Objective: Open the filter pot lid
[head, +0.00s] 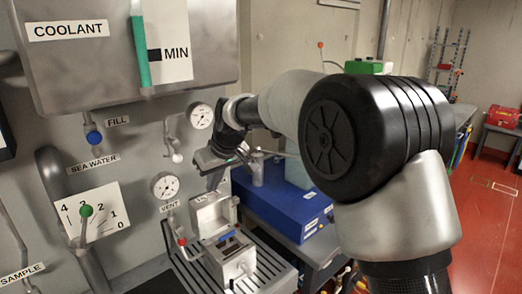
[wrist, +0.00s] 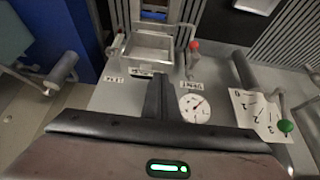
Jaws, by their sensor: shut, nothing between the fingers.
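The filter pot (head: 234,262) is a small grey metal box low on the panel, left of the blue box. Its lid (head: 211,213) stands raised at the back, and the pot's top shows an opening with a dark inside. In the wrist view the raised lid (wrist: 150,46) appears as a pale square frame beyond my fingers. My gripper (head: 212,164) is above the lid, in front of the panel and apart from the pot. In the wrist view my gripper (wrist: 158,82) has its dark fingers together, with nothing between them. The hinge is not clear.
A vent valve with a red handle (head: 181,241) is just left of the pot. A pressure gauge (head: 165,186) sits above it. The blue box (head: 275,208) stands to the right. A slatted grey tray (head: 268,268) lies around the pot. The coolant tank (head: 80,75) hangs above.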

